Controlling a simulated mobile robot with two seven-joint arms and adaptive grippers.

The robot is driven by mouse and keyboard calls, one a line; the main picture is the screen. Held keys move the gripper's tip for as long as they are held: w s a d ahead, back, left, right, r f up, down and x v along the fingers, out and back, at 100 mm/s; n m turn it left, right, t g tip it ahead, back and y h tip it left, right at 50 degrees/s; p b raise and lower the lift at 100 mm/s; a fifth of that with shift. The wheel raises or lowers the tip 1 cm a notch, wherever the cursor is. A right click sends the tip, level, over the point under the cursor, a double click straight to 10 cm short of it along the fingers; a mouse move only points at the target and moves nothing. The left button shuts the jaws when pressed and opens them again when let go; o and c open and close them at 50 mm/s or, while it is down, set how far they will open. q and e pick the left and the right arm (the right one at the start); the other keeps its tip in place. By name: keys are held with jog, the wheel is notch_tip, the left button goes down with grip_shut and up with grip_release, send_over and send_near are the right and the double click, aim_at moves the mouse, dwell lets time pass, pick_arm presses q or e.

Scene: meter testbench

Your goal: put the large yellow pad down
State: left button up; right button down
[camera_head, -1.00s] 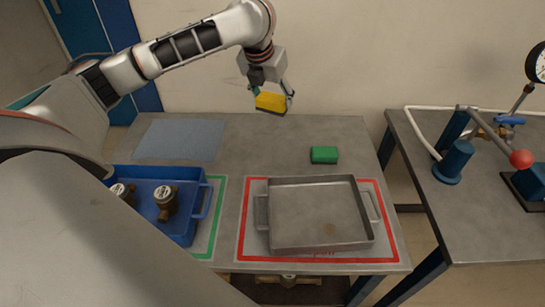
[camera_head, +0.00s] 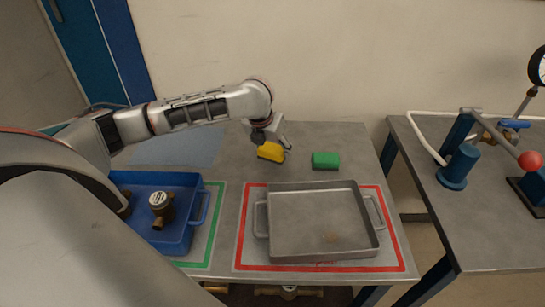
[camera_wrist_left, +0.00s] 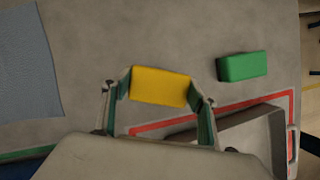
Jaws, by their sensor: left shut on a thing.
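The large yellow pad (camera_head: 271,152) is in my left gripper (camera_head: 272,146), at the back middle of the table, left of the green block. In the left wrist view the yellow pad (camera_wrist_left: 160,86) sits between the two fingers of my left gripper (camera_wrist_left: 160,92), which are shut on its ends. The pad is low, close to the tabletop; I cannot tell whether it touches. My right gripper is in neither view.
A green block (camera_head: 325,160) lies right of the pad. A grey metal tray (camera_head: 318,253) stands in the red outline in front. A blue crate (camera_head: 172,247) with brass meters (camera_head: 161,206) is at left. A blue-grey mat (camera_head: 180,148) lies at back left. Bare tabletop surrounds the pad.

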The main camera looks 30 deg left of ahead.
aim_at(272, 156)
pick_arm(q)
notch_tip(272, 156, down, 3)
jog(key=shift+f, duration=0.15)
jog(key=o, duration=1.4)
jog(key=p+v, duration=0.2)
jog(key=v, duration=1)
